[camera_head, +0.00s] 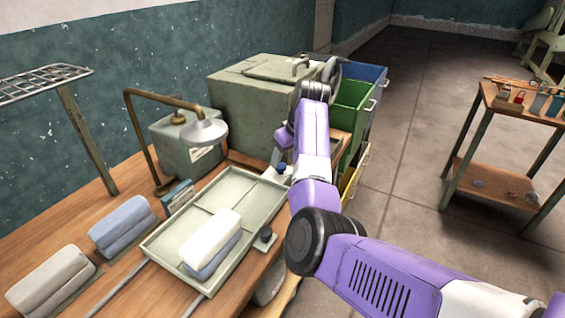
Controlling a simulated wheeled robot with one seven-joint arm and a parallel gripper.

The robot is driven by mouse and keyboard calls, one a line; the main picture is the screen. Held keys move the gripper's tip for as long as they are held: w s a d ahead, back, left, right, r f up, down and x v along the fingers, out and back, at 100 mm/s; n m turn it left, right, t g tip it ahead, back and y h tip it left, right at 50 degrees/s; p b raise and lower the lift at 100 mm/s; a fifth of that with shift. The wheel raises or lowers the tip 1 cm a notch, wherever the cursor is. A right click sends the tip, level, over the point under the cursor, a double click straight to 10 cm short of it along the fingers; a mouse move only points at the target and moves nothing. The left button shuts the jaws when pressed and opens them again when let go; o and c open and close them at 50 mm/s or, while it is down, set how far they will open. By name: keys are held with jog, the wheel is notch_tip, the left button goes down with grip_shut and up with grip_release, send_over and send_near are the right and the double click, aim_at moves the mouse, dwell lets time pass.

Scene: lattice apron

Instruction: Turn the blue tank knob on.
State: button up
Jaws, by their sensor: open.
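A small blue knob (281,168) shows at the right end of the bench, beside the far right corner of the tray and just left of my purple forearm. It is too small to tell which way it is turned. A large grey-green tank-like box (240,100) stands behind it at the back of the bench. My gripper (304,64) is at the far end of my arm, by the box's top right corner, beyond and above the blue knob and apart from it. It is open, with nothing seen in it; my wrist hides part of it.
A pale green tray (160,245) holds folded cloths (212,236), with a dark knob (265,233) at its right edge. Green (352,108) and blue (372,74) bins stand right of the box. The floor before the trolley (510,170) is clear.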

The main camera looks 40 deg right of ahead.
aim_at(281, 166)
jog(key=shift+x, duration=1.75)
grip_shut()
